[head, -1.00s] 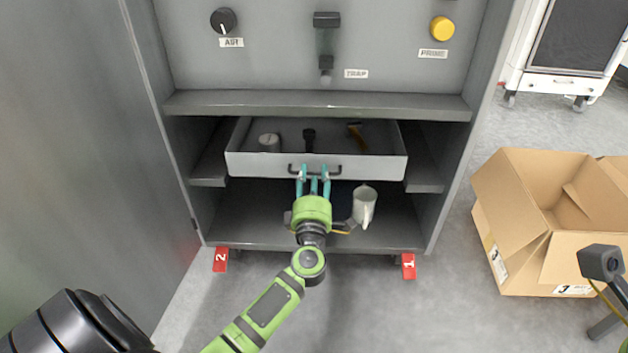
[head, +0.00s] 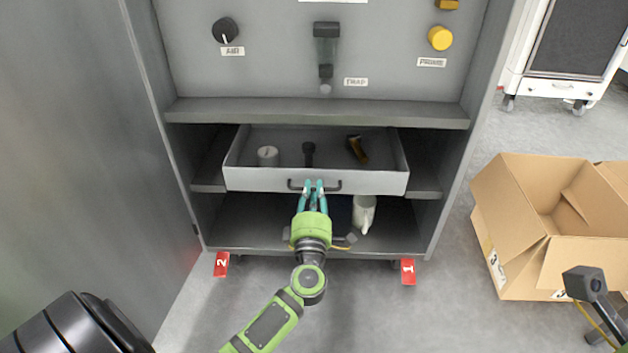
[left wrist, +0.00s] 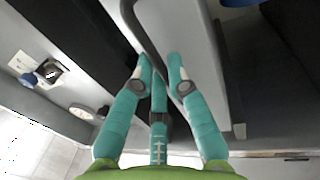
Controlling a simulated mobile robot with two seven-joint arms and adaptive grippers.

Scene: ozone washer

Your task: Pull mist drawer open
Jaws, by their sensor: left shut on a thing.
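The grey mist drawer (head: 370,182) sits pulled partly out of the cabinet, in the middle of the head view. A dark bar handle (head: 334,187) runs across its front. My left gripper (head: 314,186), with teal fingers and a green body, is shut on the handle near its middle. In the left wrist view, the fingers (left wrist: 160,80) close around the dark handle bar (left wrist: 150,38), partly hiding it. Inside the drawer lie a light cylinder (head: 268,155), a dark knobbed item (head: 309,153) and a brown-and-black item (head: 357,149). The fingers of my right gripper are out of view.
The cabinet panel above has an AIR knob (head: 225,30) and a yellow PRIME button (head: 440,38). An open cardboard box (head: 525,255) stands on the floor at the right.

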